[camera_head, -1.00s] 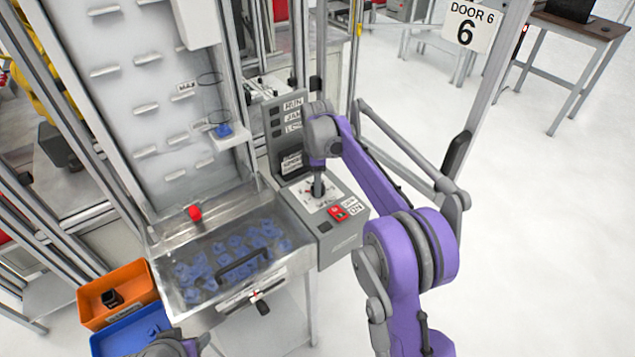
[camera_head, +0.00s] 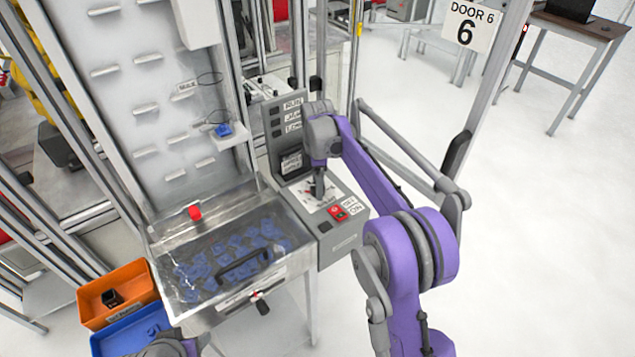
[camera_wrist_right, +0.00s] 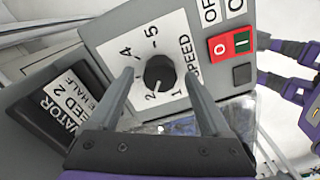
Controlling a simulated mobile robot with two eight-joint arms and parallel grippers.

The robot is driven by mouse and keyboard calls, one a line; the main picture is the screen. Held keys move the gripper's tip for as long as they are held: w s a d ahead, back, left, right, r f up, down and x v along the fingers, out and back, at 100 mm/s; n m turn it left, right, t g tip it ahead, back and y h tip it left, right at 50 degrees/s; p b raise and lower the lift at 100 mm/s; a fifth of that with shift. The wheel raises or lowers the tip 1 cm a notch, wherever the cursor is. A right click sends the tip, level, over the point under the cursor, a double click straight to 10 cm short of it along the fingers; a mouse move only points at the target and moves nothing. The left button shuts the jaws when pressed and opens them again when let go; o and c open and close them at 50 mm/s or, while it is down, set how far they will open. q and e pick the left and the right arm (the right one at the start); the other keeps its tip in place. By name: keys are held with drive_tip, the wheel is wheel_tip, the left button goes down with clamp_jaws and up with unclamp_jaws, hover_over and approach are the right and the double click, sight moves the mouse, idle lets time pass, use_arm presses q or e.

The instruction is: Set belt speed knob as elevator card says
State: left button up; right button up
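The black belt speed knob (camera_wrist_right: 160,72) sits on a white dial plate marked SPEED, with 1, 2, 4 and 5 readable in the right wrist view. A pale mark on the knob seems to face the 2. My right gripper (camera_wrist_right: 159,76) is open, its fingers either side of the knob with gaps showing. In the head view my right gripper (camera_head: 319,186) points down over the dial and hides the knob. My left gripper (camera_head: 170,347) is only partly visible at the bottom edge.
A red and green switch (camera_wrist_right: 231,46) is beside the dial on the grey control box (camera_head: 345,240). A clear-lidded hopper (camera_head: 215,262) of blue parts stands left of it. Orange (camera_head: 100,318) and blue (camera_head: 108,345) bins are at lower left. Open floor lies to the right.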

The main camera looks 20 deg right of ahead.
wheel_tip(320, 180, up, 11)
drive_tip(key=shift+p, duration=0.45)
drive_tip(key=shift+f, duration=0.1)
idle(0.5)
drive_tip(key=s+r+m+t, duration=0.25)
drive_tip(key=s+m, duration=0.55)
drive_tip(key=s, duration=0.8)
drive_tip(key=s+f+m+t, duration=0.1)
drive_tip(key=s+f+m, duration=0.3)
drive_tip(key=s, duration=0.5)
drive_tip(key=s+f+m+t, duration=0.2)
drive_tip(key=s+f+m, duration=0.2)
drive_tip(key=s+f, duration=0.4)
drive_tip(key=shift+s+d+m, duration=0.2)
drive_tip(key=shift+s+m, duration=0.1)
drive_tip(key=shift+s, duration=0.15)
